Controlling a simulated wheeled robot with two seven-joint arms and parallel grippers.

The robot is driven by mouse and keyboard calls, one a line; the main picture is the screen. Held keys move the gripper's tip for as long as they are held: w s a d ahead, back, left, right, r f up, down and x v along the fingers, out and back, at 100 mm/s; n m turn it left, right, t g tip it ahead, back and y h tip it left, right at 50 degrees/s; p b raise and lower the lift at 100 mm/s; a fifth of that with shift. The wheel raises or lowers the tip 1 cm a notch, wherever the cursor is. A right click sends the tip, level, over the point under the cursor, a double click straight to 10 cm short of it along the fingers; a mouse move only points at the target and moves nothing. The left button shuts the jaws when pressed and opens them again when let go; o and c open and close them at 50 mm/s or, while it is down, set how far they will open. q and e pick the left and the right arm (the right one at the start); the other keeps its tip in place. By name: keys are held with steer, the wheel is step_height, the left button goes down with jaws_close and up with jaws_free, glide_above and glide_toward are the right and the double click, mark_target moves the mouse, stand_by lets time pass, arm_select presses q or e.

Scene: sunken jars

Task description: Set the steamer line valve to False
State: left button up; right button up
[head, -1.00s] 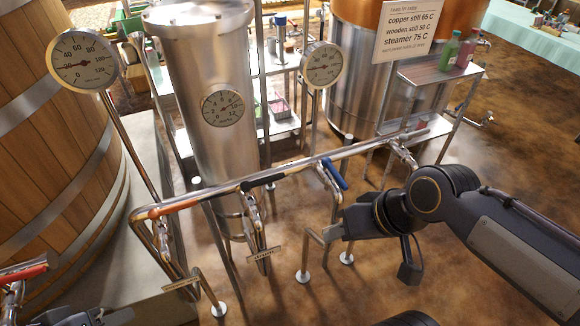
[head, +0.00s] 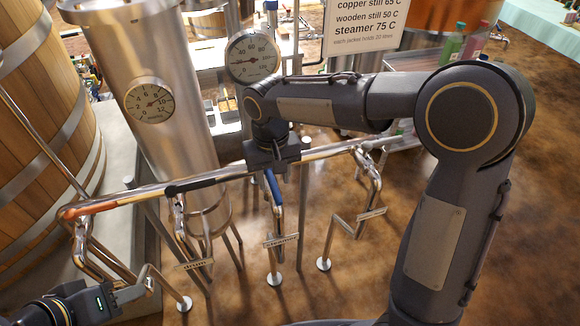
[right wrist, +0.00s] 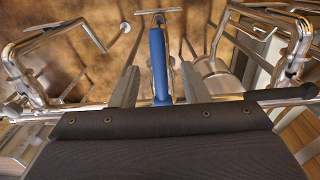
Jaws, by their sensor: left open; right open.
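A horizontal steel pipe (head: 330,150) carries an orange handle (head: 100,205) and a black handle (head: 197,184), both lying along it. A blue handle (head: 274,190) points down along its branch pipe, above a small name tag (head: 281,240) too blurred to read surely. My right gripper (head: 270,160) is over the pipe at the top of the blue handle. In the right wrist view, the blue handle (right wrist: 158,75) lies between the open fingers of my right gripper (right wrist: 158,66); contact cannot be told. My left gripper (head: 122,296) is open at lower left, near a branch pipe.
Other branch pipes with tags (head: 371,213) stand either side of the blue one. A steel column with a dial (head: 149,101), another round gauge (head: 253,57), a wooden vat (head: 40,120) and a temperature sign (head: 362,24) are behind. Floor at right is open.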

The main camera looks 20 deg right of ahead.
mark_target(275, 189)
step_height(275, 189, down, 3)
steer(key=shift+d+r+b, duration=0.1)
steer(key=shift+r+b, duration=0.05)
steer(key=shift+b, duration=0.45)
steer(key=shift+r, duration=0.15)
steer(key=shift+f+b, duration=0.9)
steer(key=shift+f, duration=0.5)
arm_select(q)
step_height(275, 189, down, 4)
arm_select(e)
steer(key=shift+c, duration=0.4)
